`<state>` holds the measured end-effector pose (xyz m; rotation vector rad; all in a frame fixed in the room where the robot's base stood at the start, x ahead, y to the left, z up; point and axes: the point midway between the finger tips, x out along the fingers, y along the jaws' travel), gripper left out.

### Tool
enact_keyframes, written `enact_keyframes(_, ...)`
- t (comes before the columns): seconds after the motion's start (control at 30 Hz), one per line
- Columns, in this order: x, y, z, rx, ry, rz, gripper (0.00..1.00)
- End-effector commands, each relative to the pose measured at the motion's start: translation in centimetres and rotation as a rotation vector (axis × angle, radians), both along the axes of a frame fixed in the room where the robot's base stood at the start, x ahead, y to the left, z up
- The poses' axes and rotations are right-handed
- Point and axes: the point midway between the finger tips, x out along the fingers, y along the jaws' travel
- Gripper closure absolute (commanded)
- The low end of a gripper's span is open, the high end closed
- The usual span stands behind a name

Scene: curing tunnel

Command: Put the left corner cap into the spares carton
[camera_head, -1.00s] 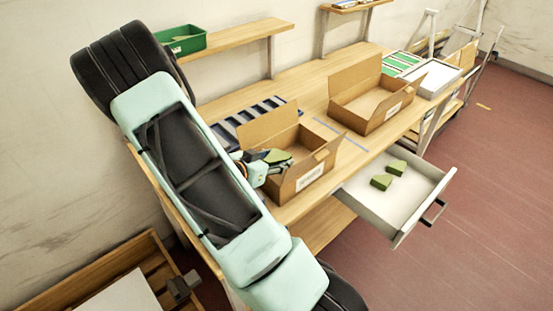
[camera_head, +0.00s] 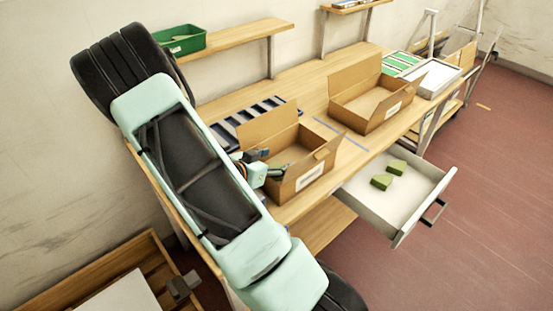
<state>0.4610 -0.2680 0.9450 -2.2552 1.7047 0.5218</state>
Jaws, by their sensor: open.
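My gripper (camera_head: 275,163) is open and empty at the left wall of the nearer open cardboard carton (camera_head: 311,178). Its fingers reach over the carton's near-left edge. The green corner cap that was at my gripper is no longer visible; the carton's front wall and my gripper hide part of the carton's inside. Two other green caps lie in the open white drawer: one farther back (camera_head: 397,167) and one nearer (camera_head: 381,182). A second open carton (camera_head: 390,110) stands farther right on the bench. The labels on both cartons are too small to read, so I cannot tell which is for spares.
A dark slotted tray (camera_head: 232,128) lies behind the nearer carton. The drawer (camera_head: 400,217) juts out below the bench front. A green bin (camera_head: 184,40) sits on the shelf above. Bare bench (camera_head: 335,135) lies between the cartons.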

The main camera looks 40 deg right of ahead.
Motion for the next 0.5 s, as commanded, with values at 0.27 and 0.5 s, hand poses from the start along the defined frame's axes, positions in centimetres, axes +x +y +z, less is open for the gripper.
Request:
enact_keyframes(0.27, -1.2, 4.3, 2.5, 0.006, 0.006, 0.008, 0.34)
enact_keyframes(0.5, -2.4, 8.4, 4.8, 0.002, 0.003, 0.004, 0.34)
